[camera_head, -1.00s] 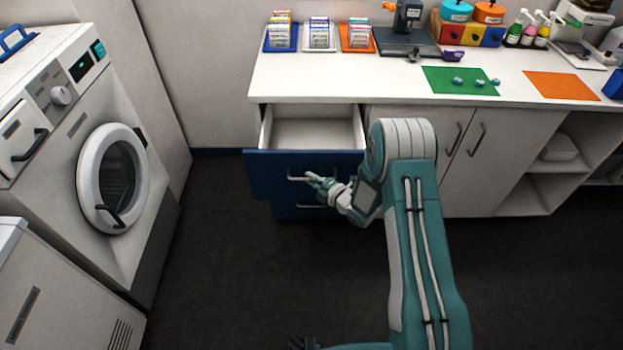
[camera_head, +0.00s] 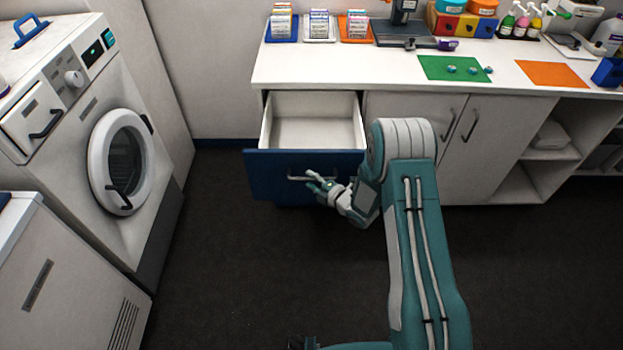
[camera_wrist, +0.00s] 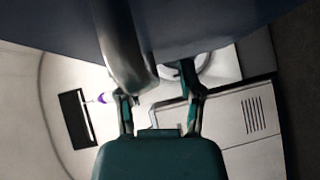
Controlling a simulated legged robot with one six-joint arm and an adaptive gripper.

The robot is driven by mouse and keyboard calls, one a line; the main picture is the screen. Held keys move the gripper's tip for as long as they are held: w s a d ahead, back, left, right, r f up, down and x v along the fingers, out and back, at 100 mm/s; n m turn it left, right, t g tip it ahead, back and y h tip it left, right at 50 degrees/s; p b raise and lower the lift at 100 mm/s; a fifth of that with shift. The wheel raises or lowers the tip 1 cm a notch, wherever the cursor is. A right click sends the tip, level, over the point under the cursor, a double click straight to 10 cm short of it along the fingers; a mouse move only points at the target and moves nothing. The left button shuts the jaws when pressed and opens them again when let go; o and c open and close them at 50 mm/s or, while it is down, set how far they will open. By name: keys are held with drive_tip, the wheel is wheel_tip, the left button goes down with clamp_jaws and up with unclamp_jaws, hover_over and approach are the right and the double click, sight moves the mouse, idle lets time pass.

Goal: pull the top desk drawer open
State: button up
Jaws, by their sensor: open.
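The top desk drawer (camera_head: 262,165) has a blue front and stands pulled out from under the white counter. Its white inside is visible and looks empty. Its grey bar handle (camera_head: 303,178) is on the blue front. My gripper (camera_head: 318,183) is at the right part of this handle, with its fingers open. Whether a finger touches the handle cannot be told. The lower drawer is mostly hidden behind the top one.
A washing machine (camera_head: 75,125) and a white cabinet (camera_head: 70,275) stand at the left. The counter (camera_head: 340,72) holds trays, bottles, a green mat (camera_head: 440,69) and an orange mat (camera_head: 553,75). The dark floor (camera_head: 240,270) before the drawer is clear.

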drive_tip(key=shift+w+r, duration=0.1)
drive_tip(key=shift+r, duration=0.1)
drive_tip(key=shift+d, duration=0.15)
drive_tip(key=v, duration=1.1)
drive_tip(key=shift+s+d, duration=0.2)
drive_tip(key=shift+s, duration=0.2)
drive_tip(key=shift+f, duration=0.15)
